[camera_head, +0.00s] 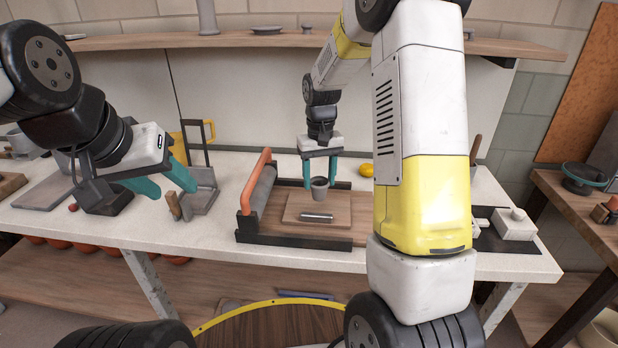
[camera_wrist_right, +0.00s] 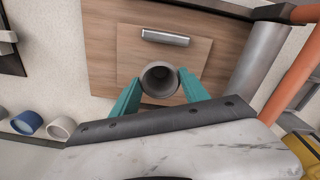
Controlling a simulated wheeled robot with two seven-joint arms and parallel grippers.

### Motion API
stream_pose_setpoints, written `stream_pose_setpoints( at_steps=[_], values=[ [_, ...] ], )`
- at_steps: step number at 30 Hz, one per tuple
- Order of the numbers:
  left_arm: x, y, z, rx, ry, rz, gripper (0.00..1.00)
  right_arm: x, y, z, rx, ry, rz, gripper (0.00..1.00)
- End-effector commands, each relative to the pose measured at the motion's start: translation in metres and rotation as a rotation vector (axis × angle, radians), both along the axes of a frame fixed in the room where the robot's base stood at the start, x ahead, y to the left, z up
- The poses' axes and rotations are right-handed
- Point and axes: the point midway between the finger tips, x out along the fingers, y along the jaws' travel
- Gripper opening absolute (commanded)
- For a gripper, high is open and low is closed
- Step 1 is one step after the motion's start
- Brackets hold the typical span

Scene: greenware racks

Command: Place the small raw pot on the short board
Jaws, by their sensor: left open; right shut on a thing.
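The small raw pot (camera_head: 319,193) is a grey, open-topped cup, upright over the back part of a short wooden board (camera_head: 338,212). My right gripper (camera_head: 319,184) is shut on the pot, one teal finger on each side. In the right wrist view the pot (camera_wrist_right: 159,79) shows its dark inside, with the board (camera_wrist_right: 115,60) around and beneath it. I cannot tell whether its base touches the board. A small metal bar (camera_head: 316,217) lies on the board in front of the pot. My left gripper (camera_head: 177,190) is open and empty over the left of the table.
The board lies on a larger wooden bed with a roller and orange handle (camera_head: 246,190) at its left. A metal bookend-like stand (camera_head: 203,194) is near my left gripper. A yellow object (camera_head: 366,170) lies behind the bed. A shelf (camera_head: 260,41) runs along the wall.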

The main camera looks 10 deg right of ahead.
Motion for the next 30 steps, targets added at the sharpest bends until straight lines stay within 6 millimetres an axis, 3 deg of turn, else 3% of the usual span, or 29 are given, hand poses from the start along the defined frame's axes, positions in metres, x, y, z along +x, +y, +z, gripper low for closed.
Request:
stream_pose_setpoints(
  at_steps=[8, 19, 20, 22, 23, 30],
  values=[
    [0.000, 0.000, 0.000, 0.000, 0.000, 0.000, 0.47, 0.004, 0.002, -0.035, 0.000, 0.002, 0.000, 0.10],
    [0.000, 0.000, 0.000, 0.000, 0.000, 0.000, 0.47, 0.004, 0.001, -0.039, 0.000, 0.000, 0.000, 0.10],
    [0.000, 0.000, 0.000, 0.000, 0.000, 0.000, 0.47, 0.004, 0.001, -0.039, 0.000, -0.001, 0.000, 0.57],
    [0.000, 0.000, 0.000, 0.000, 0.000, 0.000, 0.47, 0.004, 0.001, -0.039, 0.000, -0.001, 0.000, 0.70],
    [0.000, 0.000, 0.000, 0.000, 0.000, 0.000, 0.47, 0.004, 0.001, -0.039, 0.000, -0.001, 0.000, 0.75],
    [0.000, 0.000, 0.000, 0.000, 0.000, 0.000, 0.47, 0.004, 0.001, -0.039, 0.000, -0.001, 0.000, 0.75]
  ],
)
